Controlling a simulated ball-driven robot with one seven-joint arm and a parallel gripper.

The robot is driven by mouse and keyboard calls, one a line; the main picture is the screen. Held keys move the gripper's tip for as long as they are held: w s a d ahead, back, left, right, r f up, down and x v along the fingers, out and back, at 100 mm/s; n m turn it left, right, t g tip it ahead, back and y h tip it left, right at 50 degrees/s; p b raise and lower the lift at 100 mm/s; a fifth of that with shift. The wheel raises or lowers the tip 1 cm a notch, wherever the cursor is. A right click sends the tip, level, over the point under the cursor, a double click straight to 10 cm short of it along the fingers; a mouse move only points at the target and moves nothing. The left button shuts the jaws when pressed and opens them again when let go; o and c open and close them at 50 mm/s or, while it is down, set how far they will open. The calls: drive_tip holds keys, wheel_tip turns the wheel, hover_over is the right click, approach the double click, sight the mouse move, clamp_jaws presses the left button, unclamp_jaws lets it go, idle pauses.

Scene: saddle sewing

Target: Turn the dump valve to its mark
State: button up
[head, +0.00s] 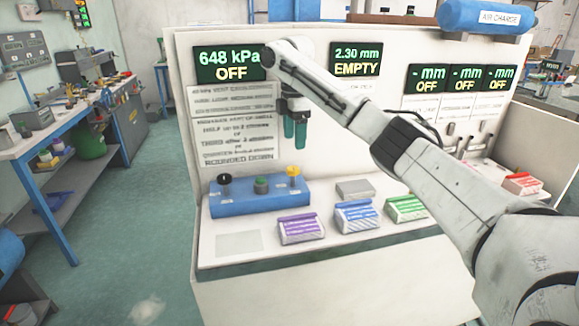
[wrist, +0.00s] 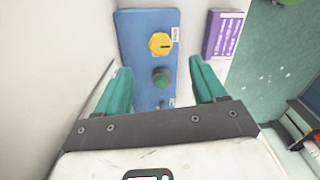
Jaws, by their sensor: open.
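A blue block (head: 262,201) on the white bench carries a yellow knob (head: 293,171), a green button (head: 261,185) and a black knob (head: 224,178). The small labels are too small to read, so I cannot tell for sure which is the dump valve. In the wrist view the yellow knob (wrist: 160,43) shows a dark pointer line, and the green button (wrist: 160,77) lies between my fingers in the picture. My gripper (head: 294,142) is open and empty, pointing down above the block's right end, apart from it. The black knob is mostly hidden in the wrist view.
Purple (head: 301,229), blue (head: 356,215) and green (head: 406,208) boxes sit on the bench right of the block. A grey block (head: 355,190) lies behind them. The upright panel behind has a display (head: 229,64) reading 648 kPa OFF. Space above the block is clear.

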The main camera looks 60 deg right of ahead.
sight(294, 168)
wheel_tip(294, 168, down, 10)
drive_tip(key=shift+a+r+b, duration=0.1)
drive_tip(key=shift+r+b, duration=0.15)
drive_tip(key=shift+b, duration=0.4)
drive_tip(key=shift+c, duration=0.4)
drive_tip(key=c, duration=1)
